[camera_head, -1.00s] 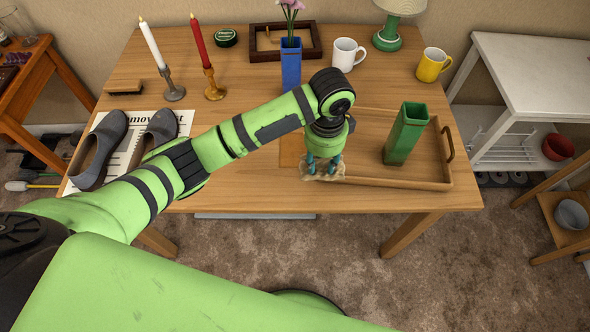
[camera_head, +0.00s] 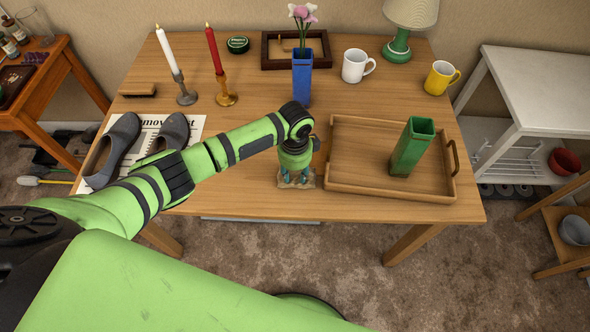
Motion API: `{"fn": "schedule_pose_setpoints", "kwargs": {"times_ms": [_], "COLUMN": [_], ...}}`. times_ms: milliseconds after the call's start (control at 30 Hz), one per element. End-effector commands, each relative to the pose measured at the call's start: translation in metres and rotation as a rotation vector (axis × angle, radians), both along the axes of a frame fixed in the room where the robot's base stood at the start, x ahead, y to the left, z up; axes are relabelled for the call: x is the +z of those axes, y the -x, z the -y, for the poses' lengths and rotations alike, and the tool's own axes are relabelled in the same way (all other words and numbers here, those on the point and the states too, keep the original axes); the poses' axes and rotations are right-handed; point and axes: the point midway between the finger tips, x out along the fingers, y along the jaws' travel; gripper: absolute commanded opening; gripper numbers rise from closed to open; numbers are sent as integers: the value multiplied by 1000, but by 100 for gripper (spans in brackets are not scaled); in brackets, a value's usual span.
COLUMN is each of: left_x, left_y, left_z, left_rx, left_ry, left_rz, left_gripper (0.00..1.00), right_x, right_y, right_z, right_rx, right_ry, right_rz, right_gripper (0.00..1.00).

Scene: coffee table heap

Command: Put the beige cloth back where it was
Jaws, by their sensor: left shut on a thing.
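The beige cloth (camera_head: 308,183) is a small crumpled piece under my left gripper (camera_head: 296,178), near the front edge of the wooden table (camera_head: 245,188). My left gripper points down and is shut on the cloth, with the cloth's edges spreading out around the fingertips. The cloth is at or just above the table top, just left of the wooden tray (camera_head: 385,188); I cannot tell whether it touches the table. My right gripper is not in view.
A green vase (camera_head: 411,150) stands in the tray. A blue vase (camera_head: 302,80) with flowers stands behind my left gripper. Candles in holders (camera_head: 185,92) (camera_head: 226,94) and grey shoes (camera_head: 113,150) on a paper are to the left. A white mug (camera_head: 354,66) stands farther back.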

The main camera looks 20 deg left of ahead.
Motion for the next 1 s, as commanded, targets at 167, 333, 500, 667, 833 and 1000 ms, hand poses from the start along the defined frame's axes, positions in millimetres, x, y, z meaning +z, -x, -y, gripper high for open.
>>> {"fn": "schedule_pose_setpoints", "kwargs": {"times_ms": [167, 333, 500, 667, 833, 1000], "left_x": [-1, -2, -2, 0, 19, 55], "left_y": [0, 0, 0, 0, -1, -2], "left_z": [0, 0, 0, 0, 0, 0], "left_rx": [0, 0, 0, 0, -1, -1], "left_ry": [0, 0, 0, 0, 2, 2], "left_rz": [0, 0, 0, 0, 4, 6], "left_gripper": [9, 59, 59, 59, 59, 59], "right_x": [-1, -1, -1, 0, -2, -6], "right_y": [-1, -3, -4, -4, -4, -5], "right_z": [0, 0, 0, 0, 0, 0], "right_rx": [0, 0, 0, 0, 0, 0], "right_ry": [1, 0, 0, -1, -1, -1], "right_rz": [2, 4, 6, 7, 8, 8], "right_gripper": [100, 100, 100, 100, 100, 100]}}
